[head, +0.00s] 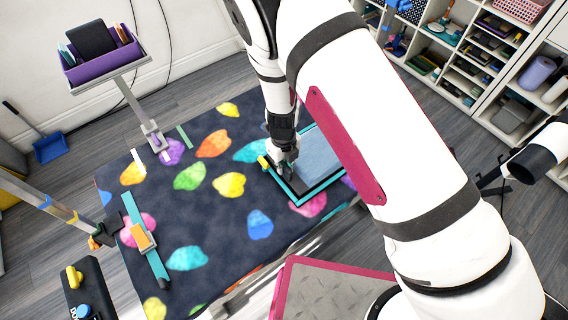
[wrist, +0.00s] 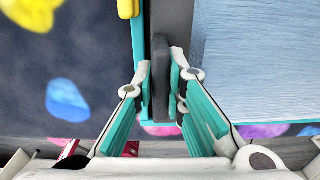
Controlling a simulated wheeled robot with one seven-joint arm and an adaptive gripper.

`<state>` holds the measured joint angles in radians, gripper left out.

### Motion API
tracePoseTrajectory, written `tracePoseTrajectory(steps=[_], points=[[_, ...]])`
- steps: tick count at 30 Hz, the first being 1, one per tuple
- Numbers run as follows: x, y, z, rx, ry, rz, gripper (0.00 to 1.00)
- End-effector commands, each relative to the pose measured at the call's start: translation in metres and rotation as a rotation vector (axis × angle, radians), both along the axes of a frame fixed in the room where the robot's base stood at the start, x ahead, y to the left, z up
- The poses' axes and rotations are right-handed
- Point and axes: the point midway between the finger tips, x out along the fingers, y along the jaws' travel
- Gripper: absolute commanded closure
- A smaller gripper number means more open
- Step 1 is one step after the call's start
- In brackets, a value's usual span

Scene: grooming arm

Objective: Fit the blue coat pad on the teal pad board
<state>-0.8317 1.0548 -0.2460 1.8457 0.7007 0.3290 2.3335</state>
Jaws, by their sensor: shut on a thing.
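The blue coat pad (head: 321,153) shows as a light blue brushed sheet with a dark grey band along its left side. It lies flat over the teal pad board (head: 299,202), whose teal rim shows around it. My gripper (head: 284,168) is at the pad's grey left side. In the wrist view my gripper (wrist: 163,85) is shut on an upright dark grey bar beside the blue sheet (wrist: 256,62), apparently the pad's grip. The board's teal rim (wrist: 138,48) runs just left of the bar. Whether the pad is fully seated cannot be told.
The board lies on a dark table mat (head: 215,255) with coloured blotches. A yellow clip (wrist: 128,8) sits at the board's left edge. A teal strip with an orange block (head: 142,237) lies at the mat's left. A purple bin (head: 100,57) stands on a post behind.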

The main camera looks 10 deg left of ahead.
Motion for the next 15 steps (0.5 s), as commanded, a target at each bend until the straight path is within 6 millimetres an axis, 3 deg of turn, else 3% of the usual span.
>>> tracePoseTrajectory(steps=[11,12,15], points=[[0.0001,0.0003,-0.0038,-0.008,-0.010,0.000,1.00],[0.0000,0.0003,-0.0038,-0.008,-0.010,0.000,0.82],[0.0000,0.0003,-0.0038,-0.008,-0.010,0.000,0.65]])
